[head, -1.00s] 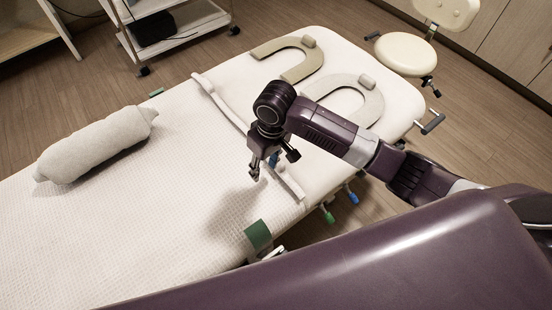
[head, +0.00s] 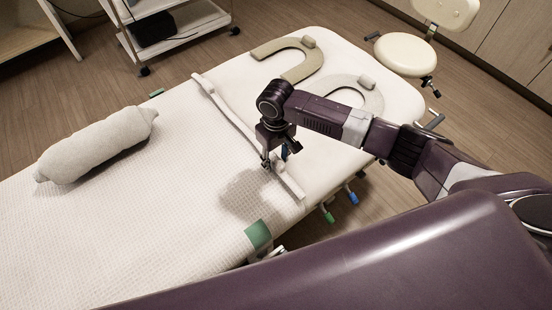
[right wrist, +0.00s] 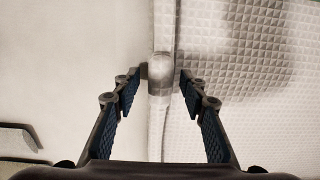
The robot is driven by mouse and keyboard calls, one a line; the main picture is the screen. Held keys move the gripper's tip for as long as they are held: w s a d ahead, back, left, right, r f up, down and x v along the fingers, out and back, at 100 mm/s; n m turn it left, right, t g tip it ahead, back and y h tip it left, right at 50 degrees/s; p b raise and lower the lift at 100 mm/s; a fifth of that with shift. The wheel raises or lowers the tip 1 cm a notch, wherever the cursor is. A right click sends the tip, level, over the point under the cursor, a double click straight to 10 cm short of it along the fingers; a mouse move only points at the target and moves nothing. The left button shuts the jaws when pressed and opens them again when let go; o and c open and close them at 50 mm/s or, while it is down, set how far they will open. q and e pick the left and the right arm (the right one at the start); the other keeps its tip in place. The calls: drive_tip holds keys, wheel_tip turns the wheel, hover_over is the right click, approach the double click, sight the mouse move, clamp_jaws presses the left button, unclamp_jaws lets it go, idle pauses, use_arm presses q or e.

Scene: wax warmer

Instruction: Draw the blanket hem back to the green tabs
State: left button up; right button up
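The white waffle-textured blanket (head: 190,170) covers the near left part of the padded table. Its raised white hem (head: 222,106) runs across the table; it also shows in the right wrist view (right wrist: 158,120), with a rounded knob (right wrist: 160,66) on it. One green tab (head: 258,235) is at the table's near edge, left of the hem's near end; another (head: 157,93) is at the far edge. My right gripper (head: 275,162) is open above the hem. In the right wrist view its fingers (right wrist: 159,84) stand on either side of the hem, not gripping it. My left gripper is not in view.
A grey bolster (head: 97,145) lies on the blanket at left. Two U-shaped cushions, one tan (head: 300,68) and one pale (head: 372,101), lie on the bare end. Blue (head: 352,195) and green (head: 328,216) handles stick out at the near edge. A stool (head: 405,54) stands behind.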

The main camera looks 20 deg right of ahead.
drive_tip(key=shift+f, duration=0.1)
drive_tip(key=shift+c, duration=0.2)
clamp_jaws()
drive_tip(key=shift+a, duration=0.1)
drive_tip(key=shift+s+a+p, duration=0.2)
drive_tip(key=shift+a+p, duration=0.1)
drive_tip(key=a+p, duration=0.1)
drive_tip(key=a, duration=0.1)
drive_tip(key=s+a+p, duration=0.1)
drive_tip(key=a, duration=0.1)
drive_tip(key=s+a+p, duration=0.1)
drive_tip(key=a, duration=0.1)
drive_tip(key=shift+s+a+r+p, duration=0.25)
drive_tip(key=shift+a+r+p, duration=0.05)
drive_tip(key=shift+a+p, duration=0.1)
drive_tip(key=s+a, duration=0.1)
drive_tip(key=a, duration=0.1)
drive_tip(key=a+p, duration=0.1)
drive_tip(key=a, duration=0.2)
drive_tip(key=s+a+p, duration=0.1)
drive_tip(key=a, duration=0.1)
drive_tip(key=shift+s+a+f, duration=0.2)
drive_tip(key=shift+s, duration=0.1)
drive_tip(key=shift+s+a, duration=0.15)
drive_tip(key=shift+a, duration=0.25)
drive_tip(key=shift+o, duration=0.2)
unclamp_jaws()
